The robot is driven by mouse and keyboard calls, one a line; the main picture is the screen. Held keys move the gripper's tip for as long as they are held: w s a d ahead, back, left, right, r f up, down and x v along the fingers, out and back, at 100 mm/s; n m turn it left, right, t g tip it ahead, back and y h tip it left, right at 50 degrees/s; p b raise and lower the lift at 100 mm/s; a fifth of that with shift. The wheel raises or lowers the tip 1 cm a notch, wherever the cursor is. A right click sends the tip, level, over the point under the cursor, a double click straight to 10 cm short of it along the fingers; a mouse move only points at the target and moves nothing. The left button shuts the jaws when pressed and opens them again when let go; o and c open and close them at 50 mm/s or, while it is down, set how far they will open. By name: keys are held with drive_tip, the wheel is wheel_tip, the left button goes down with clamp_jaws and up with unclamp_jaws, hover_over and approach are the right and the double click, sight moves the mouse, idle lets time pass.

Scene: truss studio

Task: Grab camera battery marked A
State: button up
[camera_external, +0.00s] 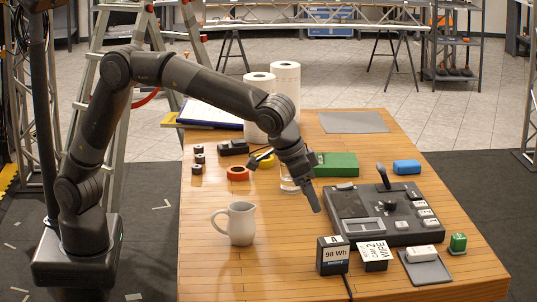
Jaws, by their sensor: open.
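The battery marked A (333,256) is a black block with an "A" on top and a white "98 Wh" label on its front. It stands upright near the front edge of the wooden table, with a dark cable running down beside it. My gripper (286,184) is open and hangs over the middle of the table, behind and to the left of the battery and apart from it. Its fingers are spread and I see nothing held between them.
A block labelled "CAM 2 WIPE" (374,255) stands just right of the battery. The control panel (387,213) lies behind them. A cream jug (236,223) stands left. The front left tabletop is clear.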

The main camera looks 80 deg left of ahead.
sight(335, 246)
drive_tip(key=w+d+f, duration=0.1)
drive_tip(key=w+f, duration=0.1)
drive_tip(key=f, duration=0.2)
drive_tip(key=w+d+f, duration=0.1)
drive_tip(key=f, duration=0.3)
drive_tip(key=w+d+f, duration=0.1)
drive_tip(key=w+f, duration=0.1)
drive_tip(key=f, duration=0.2)
drive_tip(key=shift+w+d+f, duration=0.15)
drive_tip(key=shift+w+d, duration=0.15)
drive_tip(key=shift+w, duration=0.05)
drive_tip(key=shift+c, duration=0.4)
drive_tip(key=c, duration=1.4)
